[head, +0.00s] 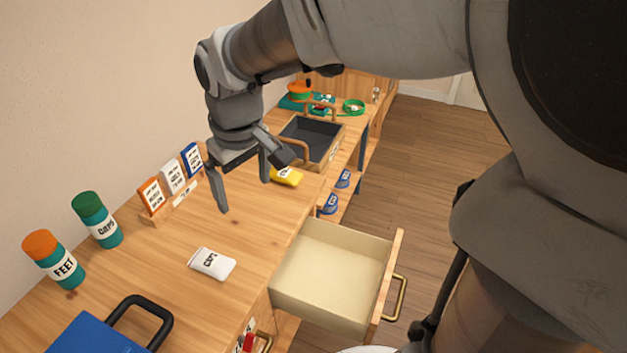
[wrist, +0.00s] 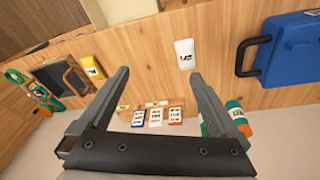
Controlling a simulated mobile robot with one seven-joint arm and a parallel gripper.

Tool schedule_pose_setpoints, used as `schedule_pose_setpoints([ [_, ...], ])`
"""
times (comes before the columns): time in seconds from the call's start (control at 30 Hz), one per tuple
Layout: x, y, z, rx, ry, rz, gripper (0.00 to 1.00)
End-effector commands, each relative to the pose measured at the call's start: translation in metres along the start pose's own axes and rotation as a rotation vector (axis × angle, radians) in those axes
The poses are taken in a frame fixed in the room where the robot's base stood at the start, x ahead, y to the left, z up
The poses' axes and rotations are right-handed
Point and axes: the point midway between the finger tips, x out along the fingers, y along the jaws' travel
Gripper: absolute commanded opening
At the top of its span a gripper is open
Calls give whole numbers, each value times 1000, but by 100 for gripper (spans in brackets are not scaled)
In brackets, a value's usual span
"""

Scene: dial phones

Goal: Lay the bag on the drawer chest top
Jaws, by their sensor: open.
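A small white bag (head: 212,263) with dark lettering lies flat on the wooden top (head: 245,235), left of an open, empty drawer (head: 325,275). It also shows in the wrist view (wrist: 184,52). A yellow bag (head: 287,176) lies farther back on the same top, near its right edge; it is also in the wrist view (wrist: 92,68). My gripper (head: 244,193) is open and empty above the top, between the two bags in the head view. Its spread fingers show in the wrist view (wrist: 160,75) with nothing between them. I cannot tell which bag is meant.
Three cards (head: 172,182) stand in a wooden holder by the wall. Two teal canisters (head: 97,220) and a blue case (head: 95,335) with a black handle stand front left. A dark-lined tray (head: 312,140) is at the back. Bare wood surrounds the white bag.

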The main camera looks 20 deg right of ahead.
Motion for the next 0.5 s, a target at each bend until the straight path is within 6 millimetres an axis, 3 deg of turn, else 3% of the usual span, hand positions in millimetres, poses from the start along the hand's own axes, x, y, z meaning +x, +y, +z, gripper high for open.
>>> schedule_pose_setpoints([
  [0.03,-13,7,13,40,27,12,98],
  [0.2,-44,20,54,168,97,44,98],
  [0.5,-73,29,127,382,219,93,98],
])
